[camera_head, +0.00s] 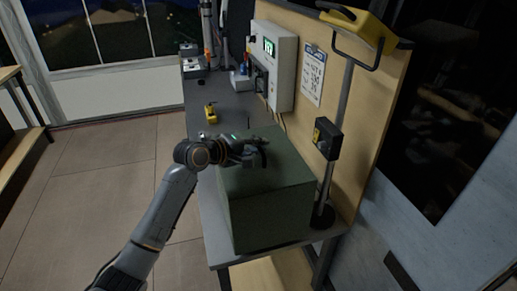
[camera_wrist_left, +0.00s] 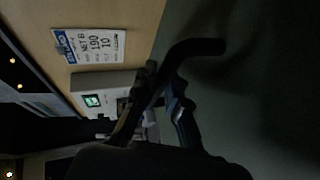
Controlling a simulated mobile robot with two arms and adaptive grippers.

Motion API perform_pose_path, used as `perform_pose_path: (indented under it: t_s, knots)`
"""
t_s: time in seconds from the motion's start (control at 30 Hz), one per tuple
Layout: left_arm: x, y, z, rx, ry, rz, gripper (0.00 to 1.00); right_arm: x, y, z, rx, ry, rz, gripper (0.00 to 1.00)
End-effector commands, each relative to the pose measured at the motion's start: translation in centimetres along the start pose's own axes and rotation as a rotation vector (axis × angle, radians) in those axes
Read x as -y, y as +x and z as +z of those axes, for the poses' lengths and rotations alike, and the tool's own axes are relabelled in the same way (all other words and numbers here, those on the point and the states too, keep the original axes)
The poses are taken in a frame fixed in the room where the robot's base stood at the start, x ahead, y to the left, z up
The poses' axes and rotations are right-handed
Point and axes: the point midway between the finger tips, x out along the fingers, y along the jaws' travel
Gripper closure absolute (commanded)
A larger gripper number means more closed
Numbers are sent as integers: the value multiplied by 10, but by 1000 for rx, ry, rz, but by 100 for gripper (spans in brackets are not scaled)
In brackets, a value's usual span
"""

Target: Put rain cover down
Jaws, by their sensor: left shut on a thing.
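The rain cover (camera_head: 268,200) is a dark green, box-shaped cover at the near end of the grey bench. It appears upright, with its lower edge at the bench top. My left gripper (camera_head: 258,153) is at the top of the cover and is shut on it. In the left wrist view the cover's plain dark green surface (camera_wrist_left: 270,95) fills the right side, beside my left gripper (camera_wrist_left: 172,92). The exact grip is dark and hard to make out. What is under the cover is hidden. My right gripper is not in view.
The grey bench (camera_head: 235,108) runs away behind the cover, with a small yellow device (camera_head: 210,113) on it. A pole (camera_head: 338,125) with a black box stands close right. A white cabinet (camera_head: 275,65) and paper sign (camera_head: 311,76) are on the wooden panel. Floor at left is clear.

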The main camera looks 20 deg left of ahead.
Motion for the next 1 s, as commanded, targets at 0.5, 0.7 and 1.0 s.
perform_pose_path:
  t_s: [0.5,0.7,1.0]
  knots:
    - [15,6,2,-2,0,6,100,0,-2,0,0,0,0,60]
    - [21,8,3,-2,0,6,100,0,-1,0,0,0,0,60]
    - [23,8,4,-1,0,1,66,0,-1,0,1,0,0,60]
